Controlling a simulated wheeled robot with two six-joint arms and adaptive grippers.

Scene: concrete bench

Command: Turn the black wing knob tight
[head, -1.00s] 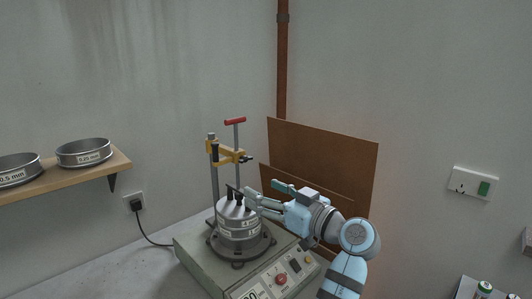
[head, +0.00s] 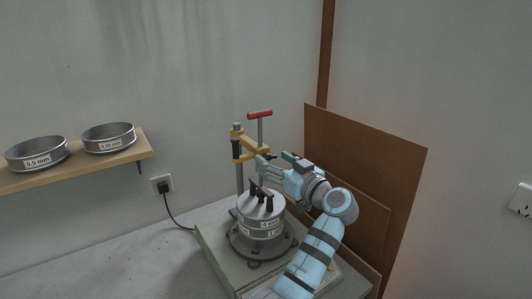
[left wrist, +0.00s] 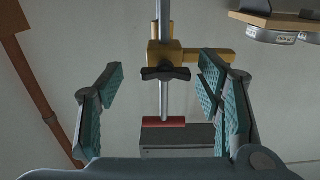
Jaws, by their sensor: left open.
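The black wing knob (left wrist: 165,73) shows in the left wrist view on the front of a yellow clamp bracket (left wrist: 190,56), with its wings lying level across the picture. My left gripper (left wrist: 160,78) is open, one finger on each side of the knob, with clear gaps between fingers and wings. In the head view my left gripper (head: 264,167) is at the yellow bracket (head: 254,147), just above the sieve stack (head: 259,218); the knob is hard to make out there. A rod with a red T-handle (head: 260,114) passes through the bracket. My right gripper is not in view.
The sieve stack, with black upright parts (head: 262,194) on top, stands on a grey machine (head: 215,245) on the bench. Brown boards (head: 365,150) lean on the wall close behind my gripper. A shelf (head: 100,170) with two sieves is at left.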

